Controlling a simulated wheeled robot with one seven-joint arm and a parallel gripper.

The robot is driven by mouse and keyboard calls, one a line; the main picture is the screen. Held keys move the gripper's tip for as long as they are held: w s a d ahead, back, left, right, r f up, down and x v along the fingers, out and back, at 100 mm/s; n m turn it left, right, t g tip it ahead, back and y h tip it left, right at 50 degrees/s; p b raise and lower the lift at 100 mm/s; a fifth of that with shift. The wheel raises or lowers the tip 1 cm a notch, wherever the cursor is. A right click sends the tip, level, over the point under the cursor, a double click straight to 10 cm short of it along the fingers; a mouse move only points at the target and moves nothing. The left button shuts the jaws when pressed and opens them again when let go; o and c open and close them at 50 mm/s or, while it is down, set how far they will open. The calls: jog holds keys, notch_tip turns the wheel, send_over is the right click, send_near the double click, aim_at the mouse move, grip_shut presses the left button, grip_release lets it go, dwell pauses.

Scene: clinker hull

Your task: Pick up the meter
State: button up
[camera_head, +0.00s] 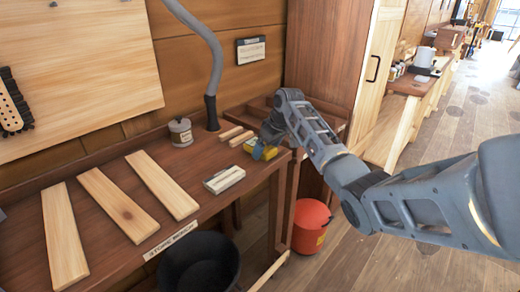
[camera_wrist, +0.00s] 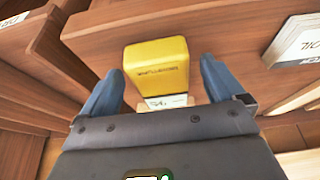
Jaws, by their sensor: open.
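The meter (camera_head: 250,145) is a small yellow block on the right end of the wooden bench, partly hidden by my gripper in the head view. In the wrist view the yellow meter (camera_wrist: 157,67) stands between my two blue fingers, with dark lettering on its face and a pale label area at its near end. My gripper (camera_wrist: 160,85) is open, with one finger on each side and a visible gap to the meter. In the head view my gripper (camera_head: 264,148) is at the bench's right end, over the meter.
A pale block with dark lines (camera_head: 224,179) lies just left of the meter. Several planks (camera_head: 162,184) and a grey canister (camera_head: 181,132) are on the bench (camera_head: 185,160). A grey hose (camera_head: 211,70) rises behind. A red bucket (camera_head: 311,226) and a black tub (camera_head: 198,262) stand lower down.

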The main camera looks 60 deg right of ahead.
jog(key=shift+c, duration=0.4)
jog(key=c, duration=1.2)
jog(key=shift+o, duration=0.2)
